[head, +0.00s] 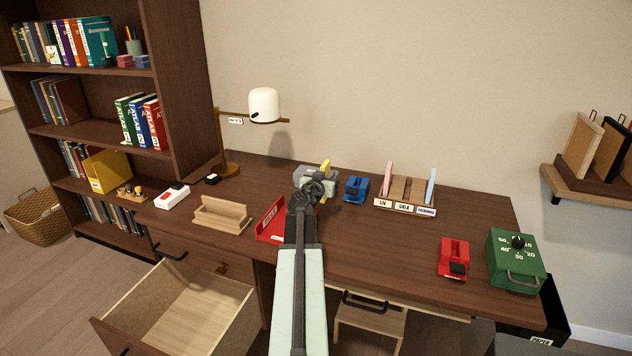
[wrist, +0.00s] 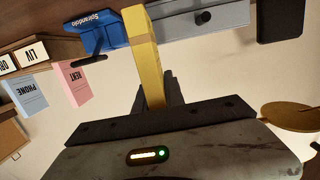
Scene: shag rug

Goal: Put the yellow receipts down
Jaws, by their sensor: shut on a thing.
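The yellow receipts (head: 325,167) show as a slim yellow block above the back middle of the desk, partly hidden by my arm. In the wrist view the yellow receipts (wrist: 144,50) stand out from between the dark fingers of my gripper (wrist: 160,92). My gripper (head: 324,184) is shut on them. In the head view it is above the desk, left of the blue desk device (head: 356,189) and in front of a grey one (head: 308,174). I cannot tell whether the receipts touch anything below.
A wooden rack (head: 405,208) with name labels holds a pink and a light-blue booklet. A red tray (head: 270,236) and an empty-looking wooden holder (head: 221,222) are left of my arm. A red device (head: 453,258) and green timer box (head: 515,260) are right. A drawer (head: 180,307) hangs open.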

